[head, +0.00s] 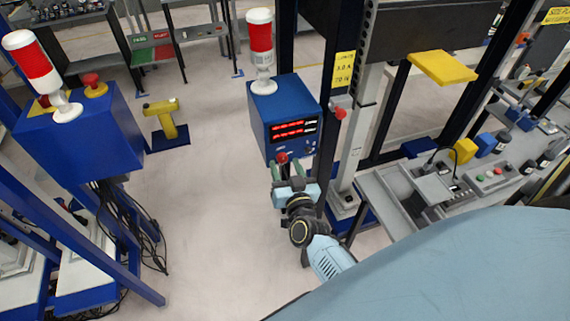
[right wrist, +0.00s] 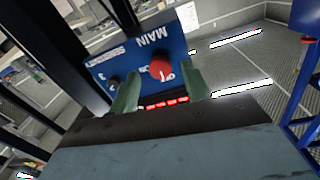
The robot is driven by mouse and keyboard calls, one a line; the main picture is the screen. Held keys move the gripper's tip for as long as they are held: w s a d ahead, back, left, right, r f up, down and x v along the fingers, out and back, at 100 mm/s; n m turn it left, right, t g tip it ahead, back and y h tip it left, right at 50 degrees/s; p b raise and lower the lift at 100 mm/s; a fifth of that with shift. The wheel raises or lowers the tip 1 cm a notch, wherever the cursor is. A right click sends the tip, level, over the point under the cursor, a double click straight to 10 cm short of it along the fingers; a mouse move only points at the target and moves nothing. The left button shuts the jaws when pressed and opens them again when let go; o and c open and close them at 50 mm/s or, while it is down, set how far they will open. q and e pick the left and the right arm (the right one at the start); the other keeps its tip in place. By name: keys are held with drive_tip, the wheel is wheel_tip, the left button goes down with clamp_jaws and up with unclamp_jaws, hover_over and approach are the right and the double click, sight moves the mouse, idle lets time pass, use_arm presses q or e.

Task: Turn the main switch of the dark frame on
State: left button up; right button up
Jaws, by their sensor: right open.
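The main switch is a red knob (right wrist: 161,70) on a blue panel (right wrist: 140,55) marked MAIN; the panel appears upside down in the right wrist view. Small ON and OFF marks sit beside the knob. In the head view the red knob (head: 281,158) is low on the front of a blue box (head: 275,105) against the dark frame (head: 328,90). My right gripper (head: 287,171) is open, its green fingers on either side of the knob in the wrist view. I cannot tell whether they touch it. My left gripper is not in view.
A red-and-white beacon (head: 261,40) tops the box, which has a red display (head: 293,129). A black knob (right wrist: 113,83) is near one finger. Another blue box (head: 80,135) stands left. A grey bench (head: 385,195) is right.

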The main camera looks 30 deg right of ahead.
drive_tip(key=shift+w+d, duration=0.2)
drive_tip(key=shift+w, duration=0.3)
drive_tip(key=c, duration=1)
